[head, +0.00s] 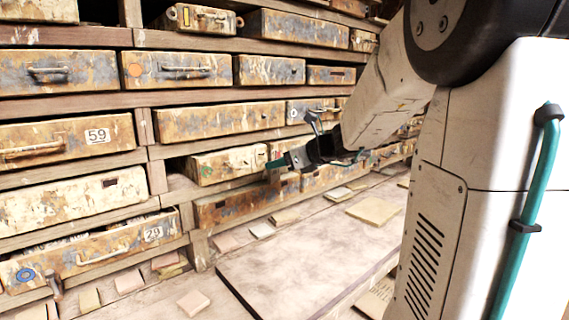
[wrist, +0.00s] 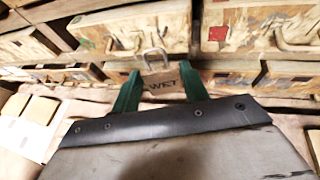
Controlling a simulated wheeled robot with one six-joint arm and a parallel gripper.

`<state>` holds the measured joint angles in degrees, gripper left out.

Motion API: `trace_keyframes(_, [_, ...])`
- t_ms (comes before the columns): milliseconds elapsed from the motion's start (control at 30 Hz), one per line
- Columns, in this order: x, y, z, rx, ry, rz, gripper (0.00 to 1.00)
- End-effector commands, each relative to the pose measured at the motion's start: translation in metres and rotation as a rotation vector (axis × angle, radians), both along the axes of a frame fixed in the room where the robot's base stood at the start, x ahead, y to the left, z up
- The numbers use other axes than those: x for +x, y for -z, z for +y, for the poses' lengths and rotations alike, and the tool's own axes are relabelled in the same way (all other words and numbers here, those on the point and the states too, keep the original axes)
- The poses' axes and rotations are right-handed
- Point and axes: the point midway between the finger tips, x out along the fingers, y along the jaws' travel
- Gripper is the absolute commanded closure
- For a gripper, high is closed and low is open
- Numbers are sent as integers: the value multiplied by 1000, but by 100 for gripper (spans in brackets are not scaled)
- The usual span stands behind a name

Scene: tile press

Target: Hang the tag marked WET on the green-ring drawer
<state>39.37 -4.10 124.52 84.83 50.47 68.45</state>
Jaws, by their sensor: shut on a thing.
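In the wrist view my gripper (wrist: 160,76) has its two green fingers closed on a small brown tag (wrist: 161,86) marked WET. A metal loop stands up from the tag's top. The tag is in front of a weathered drawer (wrist: 150,30); I cannot tell whether it touches it. In the head view my gripper (head: 280,163) is at the lower middle of the drawer rack, by a cream drawer (head: 230,164). The tag is not clear there.
A blue-ring drawer (head: 75,257) is at the lower left, and a drawer with an orange spot (head: 180,70) is higher up. A drawer with a red square (wrist: 260,24) is at the right in the wrist view. A pale slab (head: 310,250) and several loose tiles lie below the rack.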

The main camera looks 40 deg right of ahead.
Motion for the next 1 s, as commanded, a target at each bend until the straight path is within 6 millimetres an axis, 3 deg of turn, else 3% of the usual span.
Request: trace_keyframes(1000, [56, 12, 3, 0, -2, 1, 77])
